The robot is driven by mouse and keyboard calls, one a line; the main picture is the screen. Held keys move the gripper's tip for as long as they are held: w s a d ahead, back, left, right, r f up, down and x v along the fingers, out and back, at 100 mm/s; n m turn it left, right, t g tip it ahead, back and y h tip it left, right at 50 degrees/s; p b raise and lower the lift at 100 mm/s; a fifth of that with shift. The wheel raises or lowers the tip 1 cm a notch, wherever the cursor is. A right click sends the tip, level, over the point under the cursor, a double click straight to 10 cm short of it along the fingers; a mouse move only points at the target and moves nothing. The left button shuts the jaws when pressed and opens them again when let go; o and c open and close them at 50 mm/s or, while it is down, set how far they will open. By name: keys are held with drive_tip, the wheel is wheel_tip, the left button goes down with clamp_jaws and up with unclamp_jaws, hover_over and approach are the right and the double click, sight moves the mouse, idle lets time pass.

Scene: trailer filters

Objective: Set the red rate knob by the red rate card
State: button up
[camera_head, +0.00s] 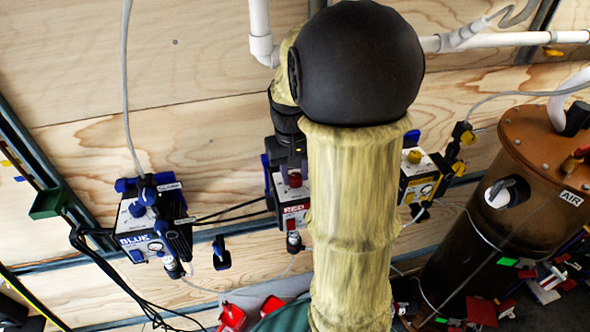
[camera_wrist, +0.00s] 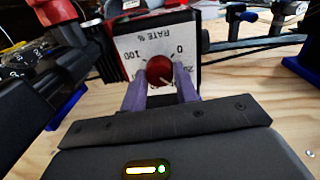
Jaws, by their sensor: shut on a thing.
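The red rate knob (camera_wrist: 160,70) sits on a white dial face marked "RATE %", with 0 and 100 readable, upside down in the wrist view. My gripper (camera_wrist: 160,92) has its two purple fingers on either side of the knob and is shut on it. A pale pointer line shows on the knob's lower right. In the head view the red knob (camera_head: 295,179) shows on top of the box labelled RED (camera_head: 292,213), partly hidden by my arm. I cannot make out a red rate card in either view.
The BLUE box (camera_head: 142,228) is left of the red box on the plywood wall. A box with a yellow knob (camera_head: 414,157) is to the right, partly behind my arm. A brown AIR tank (camera_head: 480,215) stands far right. Black cables run between the blue and red boxes.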

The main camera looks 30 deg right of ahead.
sight(292, 178)
drive_tip(key=n+p, duration=0.1)
drive_tip(key=n, duration=0.5)
drive_tip(key=shift+n, duration=0.3)
idle(0.4)
drive_tip(key=o, duration=1)
drive_tip(key=shift+c, duration=0.2)
drive_tip(key=shift+r, duration=0.1)
wheel_tip(292, 178, up, 12)
drive_tip(key=shift+a+b, duration=0.3)
drive_tip(key=shift+b, duration=0.1)
drive_tip(key=shift+s, duration=0.1)
